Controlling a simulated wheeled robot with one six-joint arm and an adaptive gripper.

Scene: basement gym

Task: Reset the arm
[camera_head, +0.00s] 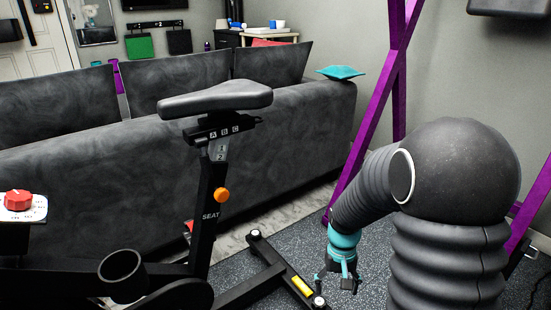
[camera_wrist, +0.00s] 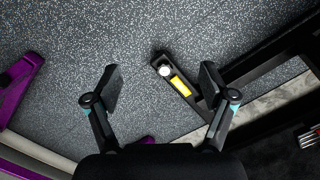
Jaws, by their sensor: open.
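My gripper (camera_head: 338,281) hangs low at the right of the head view, at the end of my dark grey arm with a teal wrist. It points down over the speckled floor, close to the end of the exercise bike's rear foot bar (camera_head: 272,262). In the wrist view my gripper (camera_wrist: 160,88) has its two dark fingers spread wide with nothing between them. The bike's foot bar (camera_wrist: 196,97), with a yellow label, shows below and beyond the fingers.
The exercise bike's saddle (camera_head: 216,98) stands at centre left. A dark grey sofa (camera_head: 300,130) runs behind it, with a teal cushion (camera_head: 341,73) on top. A purple frame (camera_head: 371,115) rises behind my arm. Bare speckled floor (camera_wrist: 150,45) fills much of the wrist view.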

